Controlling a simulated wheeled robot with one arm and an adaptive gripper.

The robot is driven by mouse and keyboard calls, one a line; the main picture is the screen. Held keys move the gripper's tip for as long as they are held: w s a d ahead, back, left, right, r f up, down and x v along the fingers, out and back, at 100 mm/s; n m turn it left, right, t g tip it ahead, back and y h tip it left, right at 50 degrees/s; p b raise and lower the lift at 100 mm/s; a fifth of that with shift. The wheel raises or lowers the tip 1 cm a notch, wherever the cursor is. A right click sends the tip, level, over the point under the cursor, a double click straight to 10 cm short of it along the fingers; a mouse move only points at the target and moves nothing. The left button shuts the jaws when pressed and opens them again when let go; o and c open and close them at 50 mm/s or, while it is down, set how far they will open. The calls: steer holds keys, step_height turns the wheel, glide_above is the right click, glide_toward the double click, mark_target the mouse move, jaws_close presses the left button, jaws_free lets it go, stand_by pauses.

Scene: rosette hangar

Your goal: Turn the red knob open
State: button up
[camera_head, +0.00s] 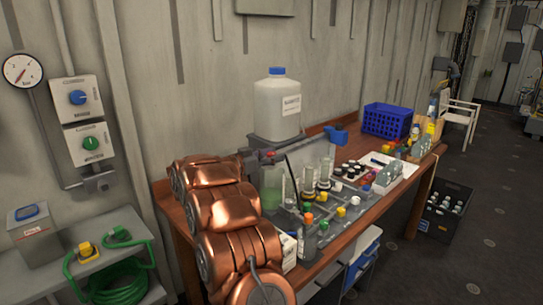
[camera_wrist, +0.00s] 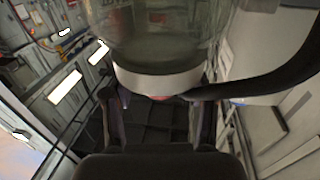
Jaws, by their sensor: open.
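No red knob shows clearly in either view. In the head view a blue knob (camera_head: 77,97) sits on an upper wall box and a green knob (camera_head: 90,143) on the box below it. My gripper (camera_wrist: 155,104) is open in the wrist view, with its fingers apart at left and right and dark floor tiles visible between them. A clear, rounded object with a white band (camera_wrist: 158,82) fills the top middle of that view. A small reddish patch shows under the band; I cannot tell what it is. In the head view my copper arm hides part of the bench.
A wooden bench (camera_head: 345,230) holds a white jug with a blue cap (camera_head: 277,105), bottles, cylinders and a blue crate (camera_head: 386,120). A grey side table (camera_head: 75,250) at left carries a green hose (camera_head: 118,285). A black crate (camera_head: 447,208) stands on the floor.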

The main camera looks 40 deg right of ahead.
jaws_close()
stand_by(0.3)
